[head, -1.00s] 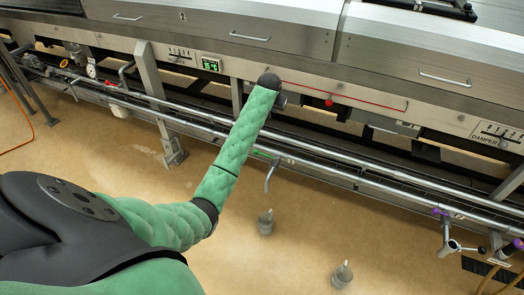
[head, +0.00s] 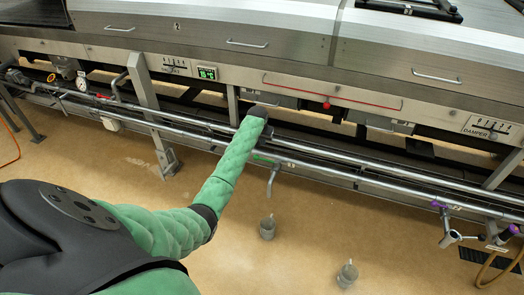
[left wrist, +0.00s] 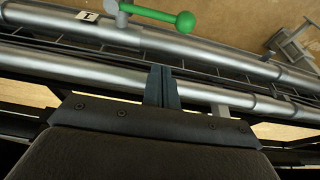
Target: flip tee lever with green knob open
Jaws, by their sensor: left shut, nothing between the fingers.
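The tee lever with the green knob (left wrist: 185,22) shows at the top of the left wrist view, on a short green arm beside the upper pipe. In the head view the green lever (head: 263,158) is a small green strip on the pipes, just below the end of my left arm. My left gripper (left wrist: 163,72) is shut and empty. Its fingers point toward the pipes and appear apart from the knob, which lies beyond them and slightly right. In the head view my forearm and wrist mostly hide this gripper. My right gripper is out of view.
Long steel pipes (head: 340,160) run below the dryer hood (head: 420,50). A grey outlet spout (head: 272,180) hangs below the lever, with a cup (head: 267,228) on the floor near it. Purple-handled valves (head: 440,205) are at the right.

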